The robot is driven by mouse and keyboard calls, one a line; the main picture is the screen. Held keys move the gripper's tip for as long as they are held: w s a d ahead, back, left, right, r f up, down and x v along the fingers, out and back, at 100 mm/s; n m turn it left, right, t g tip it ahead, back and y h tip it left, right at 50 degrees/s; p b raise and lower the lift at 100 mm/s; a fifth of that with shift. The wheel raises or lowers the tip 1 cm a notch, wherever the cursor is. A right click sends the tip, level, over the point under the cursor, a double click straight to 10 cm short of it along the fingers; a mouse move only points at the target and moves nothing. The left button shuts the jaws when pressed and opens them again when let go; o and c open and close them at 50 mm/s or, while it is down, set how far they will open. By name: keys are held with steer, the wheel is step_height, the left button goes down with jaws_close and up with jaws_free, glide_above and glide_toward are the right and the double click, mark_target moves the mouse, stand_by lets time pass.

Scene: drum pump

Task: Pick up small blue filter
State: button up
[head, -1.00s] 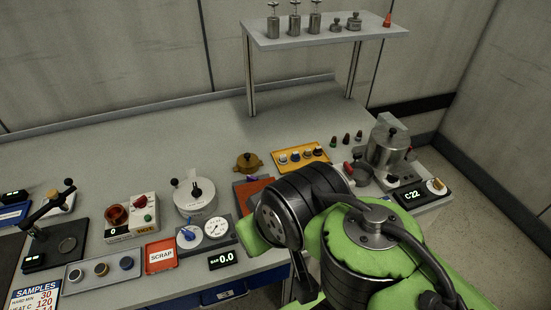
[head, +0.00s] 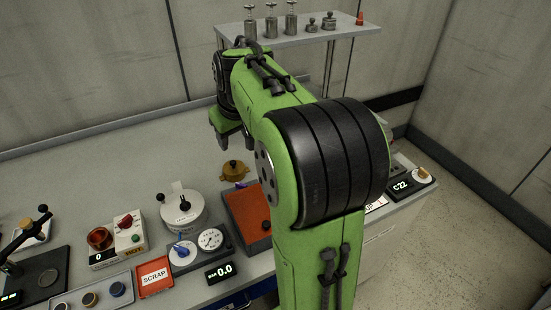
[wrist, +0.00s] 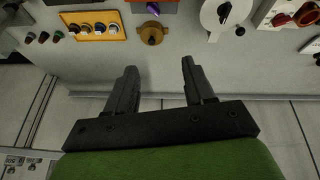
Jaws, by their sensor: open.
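A small round blue piece (head: 118,289) sits in the grey tray (head: 65,298) at the lower left of the head view, beside a brass one and a grey one. It may be the blue filter; I cannot be sure. My gripper (head: 234,140) is over the back of the bench, far from that tray. In the wrist view my gripper (wrist: 159,68) is open, with nothing between its fingers.
A brass lidded pot (head: 233,171), a red scrap tray (head: 154,277), gauges (head: 211,239) and an orange-topped tray (head: 245,215) stand on the bench. A raised shelf (head: 300,37) with metal pieces is behind my arm. The back left of the bench is clear.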

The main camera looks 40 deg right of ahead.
steer(key=w+d+f+m, duration=0.1)
steer(key=d+f, duration=0.4)
steer(key=d, duration=0.3)
steer(key=w+d+f+b, duration=0.1)
steer(key=d+f, duration=0.3)
steer(key=d, duration=0.4)
steer(key=w+d+f+m, duration=0.1)
steer(key=w+d+f, duration=0.1)
steer(key=d+f, duration=0.45)
steer(key=x, duration=0.4)
steer(key=b+x, duration=0.1)
steer(key=x, duration=0.4)
steer(key=d+x, duration=0.1)
steer(key=x, duration=0.4)
steer(key=shift+w+d+r, duration=0.1)
steer(key=shift+w+r, duration=0.1)
steer(key=shift+w, duration=0.15)
steer(key=shift+r, duration=0.1)
jaws_close()
